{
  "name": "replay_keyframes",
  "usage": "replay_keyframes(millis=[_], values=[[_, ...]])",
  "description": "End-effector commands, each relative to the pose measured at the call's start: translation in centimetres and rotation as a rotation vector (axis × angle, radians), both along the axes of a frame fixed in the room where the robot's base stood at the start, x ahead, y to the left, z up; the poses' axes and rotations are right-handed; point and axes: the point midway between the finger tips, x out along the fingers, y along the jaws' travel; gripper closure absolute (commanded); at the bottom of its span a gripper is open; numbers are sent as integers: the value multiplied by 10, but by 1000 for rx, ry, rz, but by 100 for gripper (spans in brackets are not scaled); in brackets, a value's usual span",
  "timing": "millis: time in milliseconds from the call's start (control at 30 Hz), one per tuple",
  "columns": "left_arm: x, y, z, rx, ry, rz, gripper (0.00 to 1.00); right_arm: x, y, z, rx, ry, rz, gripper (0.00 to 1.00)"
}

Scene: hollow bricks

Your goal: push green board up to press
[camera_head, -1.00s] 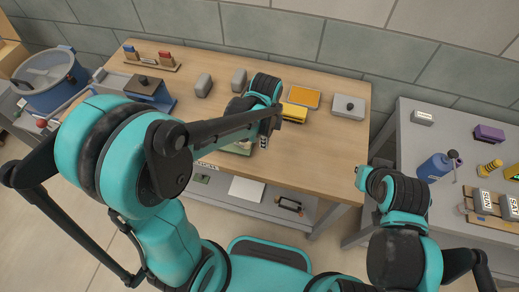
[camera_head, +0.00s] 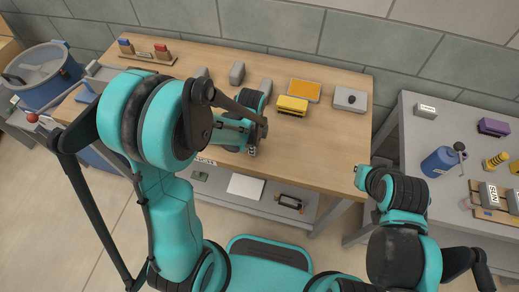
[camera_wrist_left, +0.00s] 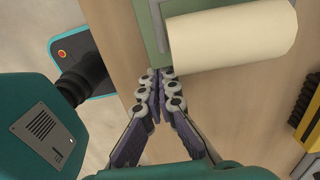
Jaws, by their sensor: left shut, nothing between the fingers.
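The green board (camera_wrist_left: 150,32) shows in part at the top of the left wrist view, with a thick cream roll (camera_wrist_left: 232,35) beside or over it. My left gripper (camera_wrist_left: 160,75) is shut and empty, its fingertips at the board's near edge; contact is hard to tell. In the head view the left gripper (camera_head: 252,150) is low over the table near its front edge, and my arm hides the board. A blue piece (camera_head: 86,95), possibly part of the press, shows at the table's left; the rest is behind my arm. My right gripper cannot be made out.
On the wooden table (camera_head: 320,150) stand a yellow block (camera_head: 292,105), an orange tray (camera_head: 304,90), a grey box with a knob (camera_head: 350,98) and several grey blocks. The table's right part is clear. A grey side table (camera_head: 410,140) holds a blue bottle (camera_head: 440,162).

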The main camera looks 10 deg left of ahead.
Motion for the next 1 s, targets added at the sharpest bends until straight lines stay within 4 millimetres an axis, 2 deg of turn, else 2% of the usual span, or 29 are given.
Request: replay_keyframes(millis=[333, 433, 567, 867, 1000], values=[[0, 2, 0, 0, 0, 0, 100, 0, 0, 0, 0, 0, 0, 100], [1, 10, 0, 0, 0, 2, 100, 0, 0, -1, 0, 0, 0, 100], [2, 40, -1, 0, 0, 8, 100, 0, 0, -6, 0, 0, 0, 100], [4, 128, -1, 0, 0, 8, 100, 0, 0, -15, 0, 0, 0, 100], [4, 129, 0, 0, 0, -1, 100, 0, 0, -14, 0, 0, 0, 100]])
